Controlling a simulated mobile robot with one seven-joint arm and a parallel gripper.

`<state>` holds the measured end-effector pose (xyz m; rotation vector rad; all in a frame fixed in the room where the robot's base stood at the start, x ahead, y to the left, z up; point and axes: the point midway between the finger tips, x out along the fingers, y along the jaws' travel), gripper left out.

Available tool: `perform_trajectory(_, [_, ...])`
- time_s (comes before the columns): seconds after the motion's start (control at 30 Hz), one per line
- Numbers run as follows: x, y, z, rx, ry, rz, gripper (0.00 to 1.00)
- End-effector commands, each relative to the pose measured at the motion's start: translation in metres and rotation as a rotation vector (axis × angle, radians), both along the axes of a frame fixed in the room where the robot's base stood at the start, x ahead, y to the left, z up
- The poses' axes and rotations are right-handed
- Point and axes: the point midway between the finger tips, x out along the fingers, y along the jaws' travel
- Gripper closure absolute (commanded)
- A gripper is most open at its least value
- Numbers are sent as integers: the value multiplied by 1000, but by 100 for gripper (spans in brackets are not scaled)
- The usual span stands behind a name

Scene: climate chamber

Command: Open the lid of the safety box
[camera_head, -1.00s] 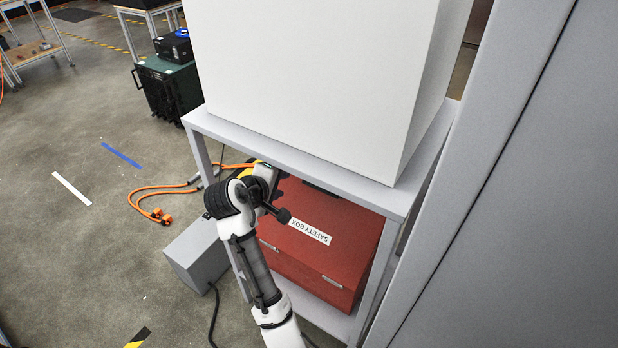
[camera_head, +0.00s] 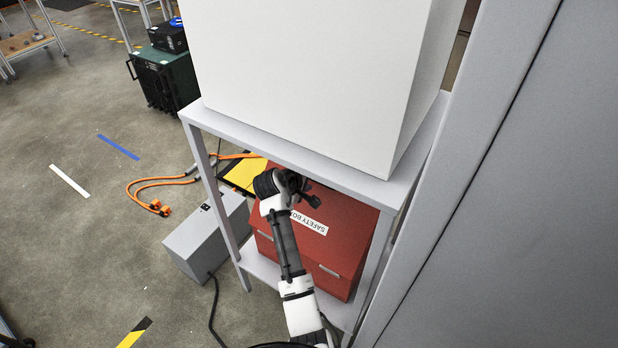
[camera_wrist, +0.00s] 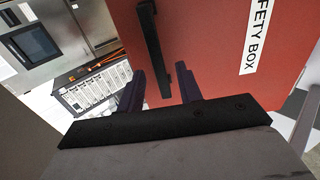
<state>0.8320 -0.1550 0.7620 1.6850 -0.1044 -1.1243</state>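The red safety box (camera_head: 345,235) stands on the lower shelf of a grey table, and its lid looks closed. A white "SAFETY BOX" label (camera_head: 309,222) lies on the lid and also shows in the wrist view (camera_wrist: 257,35). A black bar handle (camera_wrist: 154,45) is on the red surface in the wrist view. My gripper (camera_wrist: 161,80) is open, with its two dark fingers apart. The near end of the handle shows between the fingertips; I cannot tell if they touch it. In the head view my gripper (camera_head: 308,194) is over the lid, under the tabletop.
The grey tabletop (camera_head: 290,150) with a large white box (camera_head: 315,70) is close above my arm. A table leg (camera_head: 215,205) and a grey box (camera_head: 205,240) are to the left. A grey wall panel (camera_head: 500,200) closes off the right. Orange cables (camera_head: 155,190) lie on the floor.

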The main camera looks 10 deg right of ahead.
Motion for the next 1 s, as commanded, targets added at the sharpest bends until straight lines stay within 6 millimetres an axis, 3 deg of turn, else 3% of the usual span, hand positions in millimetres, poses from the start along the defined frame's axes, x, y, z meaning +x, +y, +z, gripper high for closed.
perform_trajectory(0.3, [2, -1, -2, 0, -1, 1, 65])
perform_trajectory(0.6, [2, -1, -2, 0, 0, 1, 100])
perform_trajectory(1.0, [-6, 8, -2, -26, -24, 3, 100])
